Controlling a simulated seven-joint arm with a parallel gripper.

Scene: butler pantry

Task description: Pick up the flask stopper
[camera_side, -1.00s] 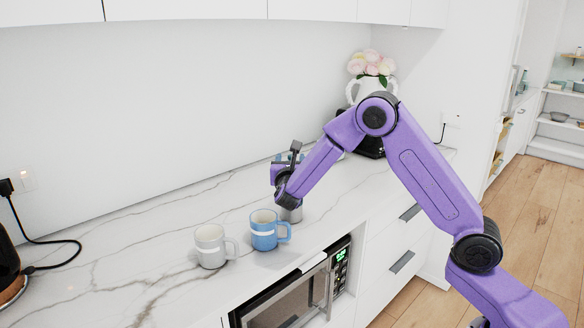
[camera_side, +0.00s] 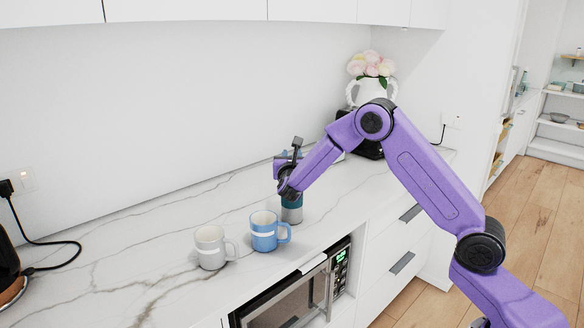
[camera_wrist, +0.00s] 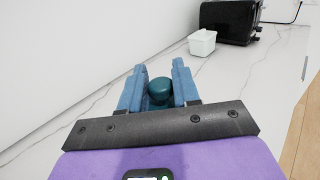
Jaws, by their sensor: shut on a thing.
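The flask stopper (camera_wrist: 160,91) is a dark teal, rounded piece between the two blue fingers of my gripper (camera_wrist: 158,88) in the wrist view. My gripper is shut on it. In the side view my gripper (camera_side: 290,192) is directly above the grey flask (camera_side: 292,215), which stands upright on the counter. A dark teal part shows between my gripper and the grey body. I cannot tell whether the stopper is clear of the flask. The flask is not clearly seen in the wrist view.
A blue mug (camera_side: 264,232) and a white mug (camera_side: 210,247) stand left of the flask on the marble counter (camera_side: 130,245). A black toaster (camera_wrist: 228,20) and a small white container (camera_wrist: 202,42) are farther back. A white wall runs behind the counter.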

